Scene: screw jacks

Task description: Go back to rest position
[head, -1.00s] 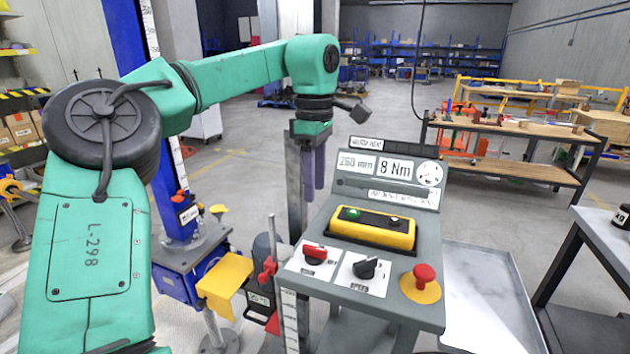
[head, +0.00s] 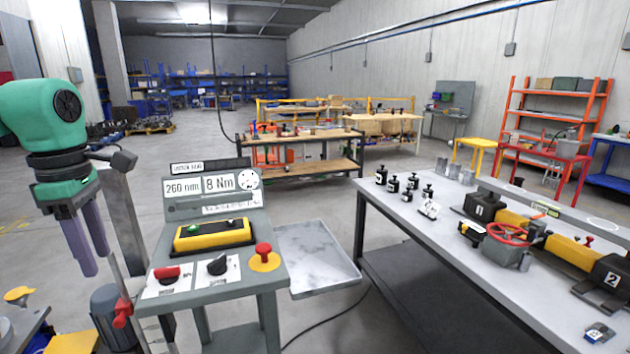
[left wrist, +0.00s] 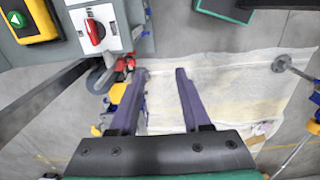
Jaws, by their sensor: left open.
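My left gripper (head: 86,236) hangs fingers down at the left of the head view, beside the grey control console (head: 262,292). Its two purple fingers are apart with nothing between them; they also show in the left wrist view (left wrist: 158,72). The console's display reads 260 mm and 8 Nm. It bears a yellow button box (head: 213,234), a red knob (head: 166,272), a black knob (head: 217,264) and a red mushroom button (head: 263,251). My right gripper is in neither view.
A grey workbench (head: 402,226) at the right bears several small black jacks (head: 392,184) and a yellow beam fixture with a red handwheel (head: 507,231). A bare metal tray (head: 318,258) adjoins the console.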

